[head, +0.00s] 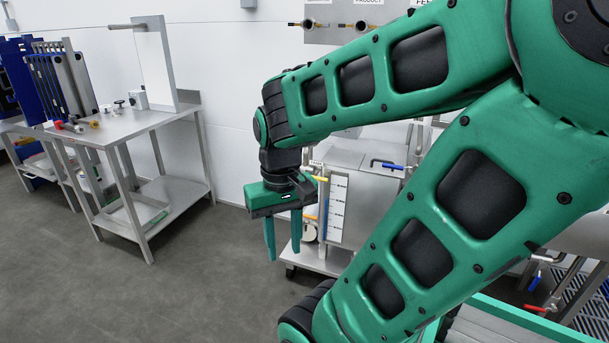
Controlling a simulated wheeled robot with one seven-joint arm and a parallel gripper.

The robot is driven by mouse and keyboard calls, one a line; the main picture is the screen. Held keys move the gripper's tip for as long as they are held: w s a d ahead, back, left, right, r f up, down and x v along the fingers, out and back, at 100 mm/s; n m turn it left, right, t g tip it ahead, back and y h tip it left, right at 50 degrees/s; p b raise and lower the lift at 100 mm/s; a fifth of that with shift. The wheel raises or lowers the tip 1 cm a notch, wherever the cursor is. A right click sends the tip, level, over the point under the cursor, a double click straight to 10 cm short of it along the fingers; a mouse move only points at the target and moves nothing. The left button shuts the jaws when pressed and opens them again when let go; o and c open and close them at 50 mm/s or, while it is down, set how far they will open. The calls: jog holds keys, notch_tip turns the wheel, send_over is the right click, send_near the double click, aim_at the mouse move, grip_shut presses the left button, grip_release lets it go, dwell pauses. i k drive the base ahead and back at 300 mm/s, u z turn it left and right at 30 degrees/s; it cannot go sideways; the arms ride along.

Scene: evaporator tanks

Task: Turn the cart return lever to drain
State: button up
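The steel cart (345,160) stands against the back wall near the centre, partly hidden behind my arm. A blue-handled valve lever (393,166) lies roughly level on its top. A yellow lever (320,178) shows at its upper left side, and another yellow lever (311,217) sits lower, close to the right finger in the picture. I cannot tell which one is the return lever, and no drain mark is readable. My gripper (283,256) points down with its two green fingers apart and nothing between them. It appears in front of the cart's left side; contact is not visible.
A steel table (120,126) with plates and small fittings stands at the left. A wall panel (345,32) with valves hangs above the cart. A red-handled valve (535,308) and pipes are at lower right. The grey floor (190,285) is clear at lower left.

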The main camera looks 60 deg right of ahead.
aim_at(317, 178)
jog(key=z, duration=0.65)
jog(key=i, duration=1.1)
jog(key=z, duration=0.8)
